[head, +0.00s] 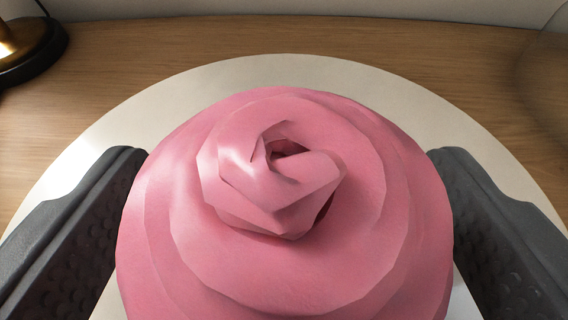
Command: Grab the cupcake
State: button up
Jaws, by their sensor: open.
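The cupcake (285,230) fills the lower middle of the head view, seen from above. Its pink swirled frosting hides whatever is below it. It stands over a round white plate or board (300,68). My gripper (285,190) is open, with one dark grey finger on the left of the cupcake and one on the right. The fingers straddle the frosting. The frosting overlaps the inner edges of both fingers in the picture, and I cannot tell whether they touch it. The lower part of the cupcake is out of view.
The plate rests on a wooden surface (200,43) with a pale wall behind it. The dark round base of a lamp-like object with a brass part (28,50) stands at the far left. A faint transparent curved object shows at the right edge. The wood behind the plate is clear.

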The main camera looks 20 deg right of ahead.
jog(key=c, duration=0.6)
jog(key=shift+r, duration=0.1)
jog(key=shift+c, duration=0.2)
